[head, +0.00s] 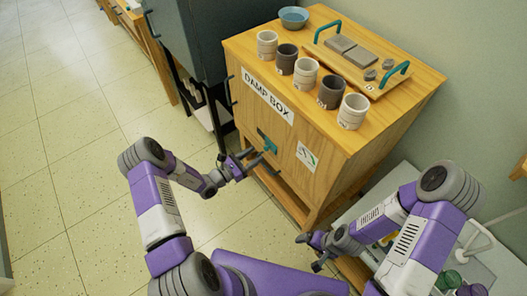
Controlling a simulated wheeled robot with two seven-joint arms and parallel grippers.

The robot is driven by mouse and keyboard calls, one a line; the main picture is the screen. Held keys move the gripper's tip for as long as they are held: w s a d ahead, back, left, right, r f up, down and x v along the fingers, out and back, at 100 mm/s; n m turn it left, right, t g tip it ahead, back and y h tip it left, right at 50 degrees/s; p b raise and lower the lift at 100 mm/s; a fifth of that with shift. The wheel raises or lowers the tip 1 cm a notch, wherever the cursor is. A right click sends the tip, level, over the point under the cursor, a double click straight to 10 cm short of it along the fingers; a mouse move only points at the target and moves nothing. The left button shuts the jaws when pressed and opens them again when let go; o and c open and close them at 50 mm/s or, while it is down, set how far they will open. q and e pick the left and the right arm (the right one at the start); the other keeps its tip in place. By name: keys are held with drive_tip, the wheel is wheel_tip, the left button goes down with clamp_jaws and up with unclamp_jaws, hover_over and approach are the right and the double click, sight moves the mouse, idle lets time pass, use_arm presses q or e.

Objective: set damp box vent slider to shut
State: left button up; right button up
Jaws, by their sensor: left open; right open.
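The damp box (315,172) is a wooden cabinet with a white "DAMP BOX" label (267,95) on its front. A teal vent slider (268,143) with a dark surround sits on the front below the label. My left gripper (262,157) is open right in front of the slider, and its fingers partly overlap it in the view. I cannot tell whether they touch, nor which way the slider is set. My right gripper (308,252) is open and empty, low in front of the cabinet and away from the slider.
Several cups (305,73), a blue bowl (293,17) and a teal-handled board (350,68) with grey slabs stand on the box top. A dark cabinet (205,40) adjoins at left. A grey table (478,268) stands at lower right. The tiled floor (70,120) at left is clear.

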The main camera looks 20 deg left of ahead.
sight(268, 148)
use_arm(q)
drive_tip(key=x, duration=0.4)
drive_tip(key=shift+w+d+b, duration=0.2)
drive_tip(key=shift+d+b, duration=0.05)
drive_tip(key=shift+b, duration=0.15)
use_arm(e)
drive_tip(key=shift+f, duration=0.55)
use_arm(q)
drive_tip(key=shift+c, duration=0.3)
